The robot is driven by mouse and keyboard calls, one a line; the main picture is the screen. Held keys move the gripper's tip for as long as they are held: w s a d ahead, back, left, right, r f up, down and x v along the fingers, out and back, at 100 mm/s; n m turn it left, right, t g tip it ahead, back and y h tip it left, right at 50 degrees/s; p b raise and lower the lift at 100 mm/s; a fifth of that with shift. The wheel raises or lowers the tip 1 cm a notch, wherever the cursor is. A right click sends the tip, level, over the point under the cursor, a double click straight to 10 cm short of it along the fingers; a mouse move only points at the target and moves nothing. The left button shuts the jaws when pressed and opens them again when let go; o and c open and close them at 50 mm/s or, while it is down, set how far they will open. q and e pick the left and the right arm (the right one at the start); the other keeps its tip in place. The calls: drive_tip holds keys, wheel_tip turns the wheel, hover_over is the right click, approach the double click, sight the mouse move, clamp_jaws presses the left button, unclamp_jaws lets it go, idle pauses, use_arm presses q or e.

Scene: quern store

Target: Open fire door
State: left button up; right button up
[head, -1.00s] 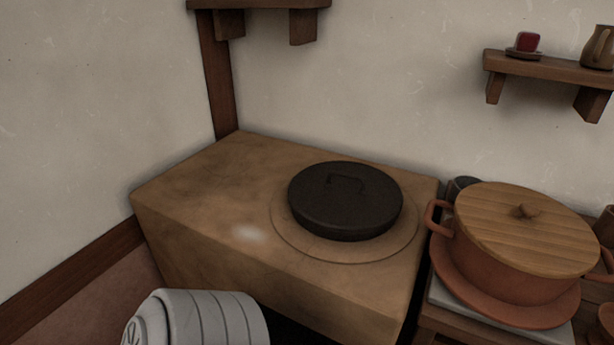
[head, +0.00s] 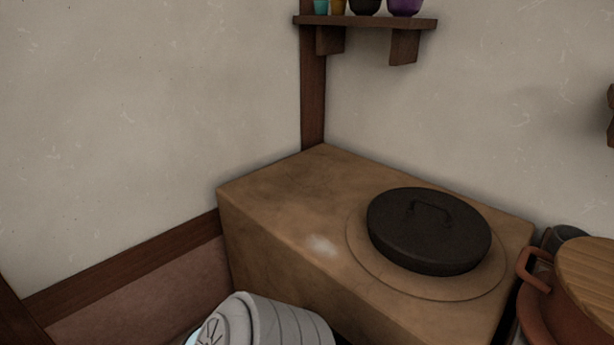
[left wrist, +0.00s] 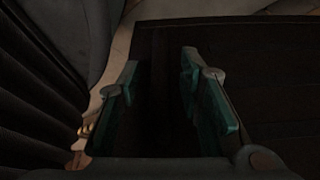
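The clay stove (head: 290,190) stands in the corner, a brown block with a round black lidded pan (head: 430,232) on its top. The fire door cannot be made out in the head view; the lower front of the stove is cut off by the frame and partly covered by a grey ribbed shape at the bottom. My left gripper (left wrist: 160,100) shows in the left wrist view, its two teal-padded fingers apart with nothing seen between them. A dark surface lies beyond the fingers, too dim to name. My right gripper is in neither view.
A terracotta pot (head: 575,285) with a wooden lid stands right of the stove. A wall shelf (head: 370,22) with several small cups hangs above the stove. Plain wall (head: 140,120) fills the left side.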

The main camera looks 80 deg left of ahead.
use_arm(q)
drive_tip(key=v, duration=1.2)
